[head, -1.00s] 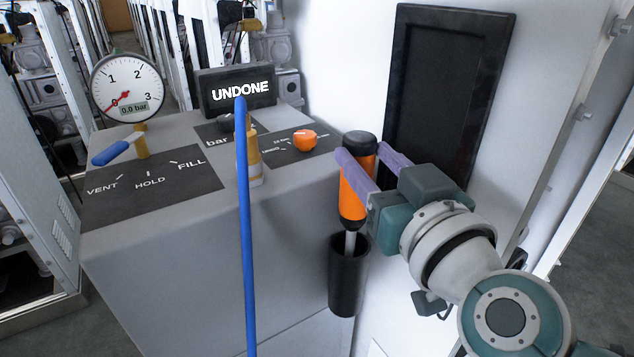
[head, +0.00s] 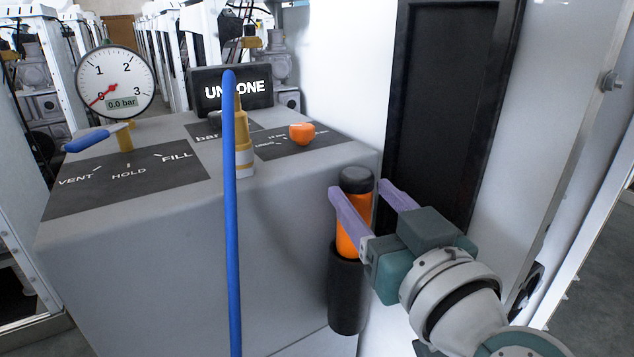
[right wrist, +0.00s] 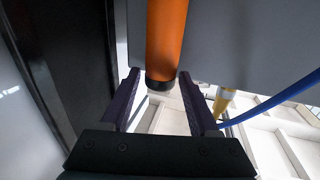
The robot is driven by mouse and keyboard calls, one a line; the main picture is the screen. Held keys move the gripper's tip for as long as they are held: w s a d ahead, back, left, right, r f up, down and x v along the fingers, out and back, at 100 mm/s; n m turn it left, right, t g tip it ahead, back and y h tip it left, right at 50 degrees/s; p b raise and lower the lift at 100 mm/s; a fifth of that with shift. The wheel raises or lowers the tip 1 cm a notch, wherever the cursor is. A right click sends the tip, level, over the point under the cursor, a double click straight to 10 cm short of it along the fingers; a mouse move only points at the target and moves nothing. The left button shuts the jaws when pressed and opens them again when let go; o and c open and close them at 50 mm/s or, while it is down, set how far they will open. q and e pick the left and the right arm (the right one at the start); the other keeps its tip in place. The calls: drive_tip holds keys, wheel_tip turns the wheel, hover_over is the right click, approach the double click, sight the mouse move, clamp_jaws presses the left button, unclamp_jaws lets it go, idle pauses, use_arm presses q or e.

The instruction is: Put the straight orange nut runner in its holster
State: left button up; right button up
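The straight orange nut runner (head: 352,236) stands upright in its black holster (head: 346,295), with its lower part hidden inside and its orange body and black cap above the rim. The holster is at the right side of the grey cabinet. My right gripper (head: 359,188) is open, its purple fingers spread on either side of the runner's upper part. In the right wrist view, the runner (right wrist: 166,40) shows with its black end between the open fingers and a gap on both sides. My left gripper is not in view.
The grey cabinet (head: 275,225) carries a gauge (head: 115,83) at 0.0 bar, a blue-handled lever (head: 95,138), an orange knob (head: 301,132) and a display (head: 232,92), partly covered but reading UNDONE. A blue hose (head: 232,230) rises in front. A dark panel (head: 440,110) stands behind my right gripper.

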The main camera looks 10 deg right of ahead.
drive_tip(key=shift+o, duration=1.2)
drive_tip(key=s+d+p, duration=0.1)
drive_tip(key=s+p, duration=0.1)
drive_tip(key=s, duration=1)
drive_tip(key=s+a+f+n+g+y, duration=0.4)
drive_tip(key=a+f+g, duration=0.1)
drive_tip(key=g, duration=0.3)
drive_tip(key=s+d+f+m+g+h, duration=0.2)
drive_tip(key=s+d+g+h, duration=0.3)
drive_tip(key=s+d, duration=0.4)
drive_tip(key=shift+s+d+m+g, duration=0.25)
drive_tip(key=shift+s+m+g, duration=0.25)
drive_tip(key=shift+g, duration=0.2)
drive_tip(key=shift+f, duration=0.1)
